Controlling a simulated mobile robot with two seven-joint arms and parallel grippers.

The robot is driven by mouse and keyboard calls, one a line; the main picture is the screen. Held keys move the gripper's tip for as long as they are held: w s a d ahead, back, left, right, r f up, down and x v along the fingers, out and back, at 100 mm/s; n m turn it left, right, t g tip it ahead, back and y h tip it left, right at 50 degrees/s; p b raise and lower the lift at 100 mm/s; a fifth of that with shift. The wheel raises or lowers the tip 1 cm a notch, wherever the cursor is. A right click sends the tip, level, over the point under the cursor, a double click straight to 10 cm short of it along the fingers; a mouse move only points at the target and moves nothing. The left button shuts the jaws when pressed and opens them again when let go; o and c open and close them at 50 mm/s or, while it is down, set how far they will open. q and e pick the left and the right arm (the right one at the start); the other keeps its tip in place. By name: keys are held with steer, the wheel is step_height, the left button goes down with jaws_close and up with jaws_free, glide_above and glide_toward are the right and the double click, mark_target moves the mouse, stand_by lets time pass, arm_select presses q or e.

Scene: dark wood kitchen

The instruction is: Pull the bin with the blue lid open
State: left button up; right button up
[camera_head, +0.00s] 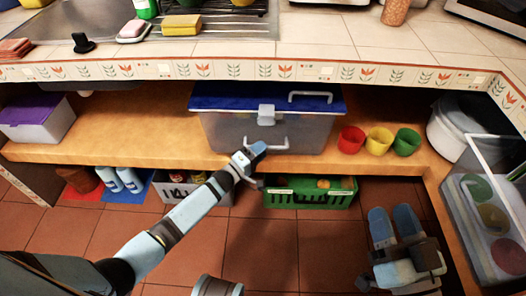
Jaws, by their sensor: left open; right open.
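The translucent grey bin (222,131) stands on the wooden shelf under the counter, its blue lid (240,103) on top and its top rim close under the counter edge. A pale latch (266,114) sits at the lid's front middle, a white handle (311,96) on the lid, and another handle (280,142) low on the front wall. My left gripper (257,162) is open just below and left of the low front handle. I cannot tell whether it touches the handle. My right gripper (393,214) is open and empty, low at the right over the floor.
Red (351,140), yellow (379,141) and green (407,142) cups stand right of the bin. A green crate (310,198) sits below the shelf. A purple-lidded box (36,119) is at far left. The shelf between box and bin is clear.

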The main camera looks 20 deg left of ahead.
arm_select(q)
steer(key=shift+w+d+r, duration=0.1)
steer(key=shift+w+d, duration=0.3)
steer(key=shift+w, duration=0.2)
arm_select(e)
steer(key=shift+f, duration=0.4)
arm_select(q)
jaws_close()
